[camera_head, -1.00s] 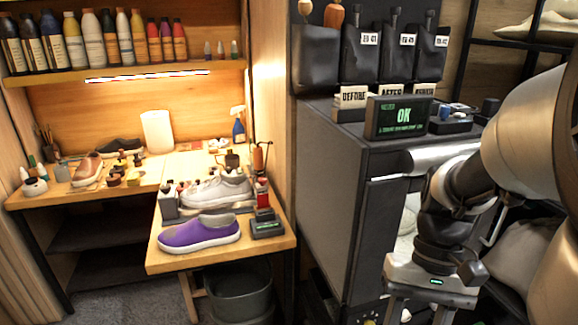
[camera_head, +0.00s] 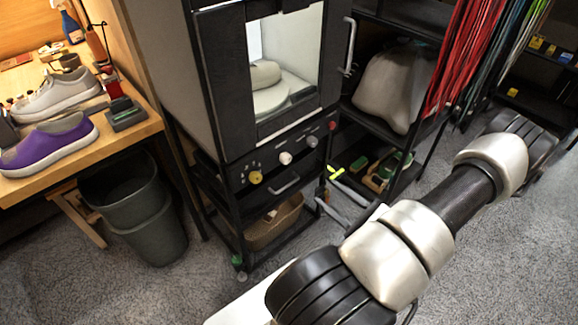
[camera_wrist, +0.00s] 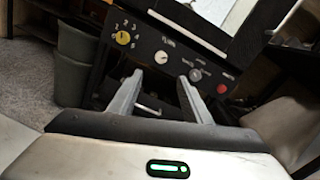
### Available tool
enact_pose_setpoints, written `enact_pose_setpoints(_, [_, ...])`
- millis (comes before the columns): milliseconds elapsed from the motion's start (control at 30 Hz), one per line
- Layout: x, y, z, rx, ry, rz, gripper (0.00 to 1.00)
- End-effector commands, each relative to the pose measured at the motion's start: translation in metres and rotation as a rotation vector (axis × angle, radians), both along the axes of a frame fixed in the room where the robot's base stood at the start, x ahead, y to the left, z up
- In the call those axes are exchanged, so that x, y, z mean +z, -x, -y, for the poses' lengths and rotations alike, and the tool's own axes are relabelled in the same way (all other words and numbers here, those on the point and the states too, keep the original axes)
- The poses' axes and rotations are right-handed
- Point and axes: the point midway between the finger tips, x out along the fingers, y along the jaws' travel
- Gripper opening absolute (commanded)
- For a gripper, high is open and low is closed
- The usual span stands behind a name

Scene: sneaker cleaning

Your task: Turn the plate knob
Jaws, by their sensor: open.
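The dark cabinet's control panel (camera_head: 280,160) carries a yellow knob (camera_head: 255,177), a white knob (camera_head: 285,158), a grey knob (camera_head: 312,141) and a small red knob (camera_head: 332,125). In the wrist view, the yellow knob (camera_wrist: 123,38) has numbers around it, and the white knob (camera_wrist: 161,56) has a label above it too blurred to read surely. The grey knob (camera_wrist: 195,75) and red knob (camera_wrist: 222,88) lie to its right. I cannot tell which is the plate knob. My gripper (camera_wrist: 160,80) is open and empty, its fingers pointing toward the panel, apart from the knobs.
The cabinet's glass door (camera_head: 285,60) shows a pale shoe inside. A handle (camera_head: 285,184) sits below the knobs, above a basket (camera_head: 274,222). A grey bin (camera_head: 135,205) and a workbench with a purple shoe (camera_head: 48,146) stand left.

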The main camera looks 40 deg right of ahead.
Motion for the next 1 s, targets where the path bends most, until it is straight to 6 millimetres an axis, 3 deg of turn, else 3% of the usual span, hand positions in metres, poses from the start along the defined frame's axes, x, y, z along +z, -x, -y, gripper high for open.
enact_pose_setpoints(167, [-0.003,-0.013,0.001,-0.015,-0.003,0.001,0.44])
enact_pose_setpoints(700, [-0.004,-0.125,-0.008,-0.011,-0.002,0.001,0.44])
enact_pose_setpoints(1000, [-0.002,-0.166,-0.011,-0.014,-0.003,0.0,0.44])
